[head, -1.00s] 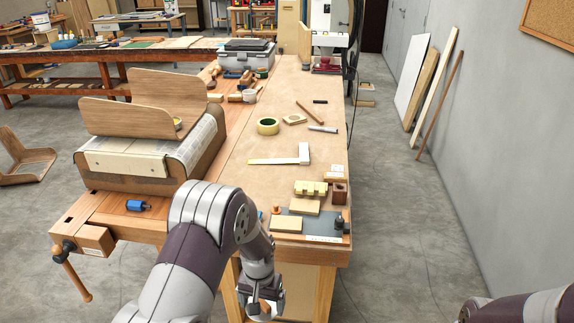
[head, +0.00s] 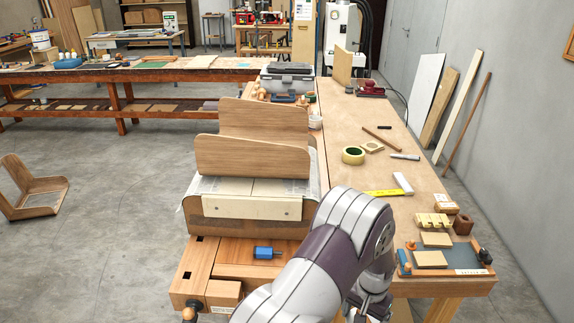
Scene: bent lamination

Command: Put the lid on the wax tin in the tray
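I cannot make out the wax tin or its lid for certain in the head view. A low blue-grey tray or board (head: 405,262) lies at the bench's near right corner, with pale wood blocks and a dark knob on it. My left gripper (head: 370,306) is low at the bottom edge, in front of the bench's near edge and left of that tray. It is partly cut off and partly hidden by my arm, so its fingers are unclear. My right gripper is out of view.
A bent plywood piece (head: 255,155) stands on a form (head: 225,205) on the bench. A grey box (head: 287,83) is at the far end.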

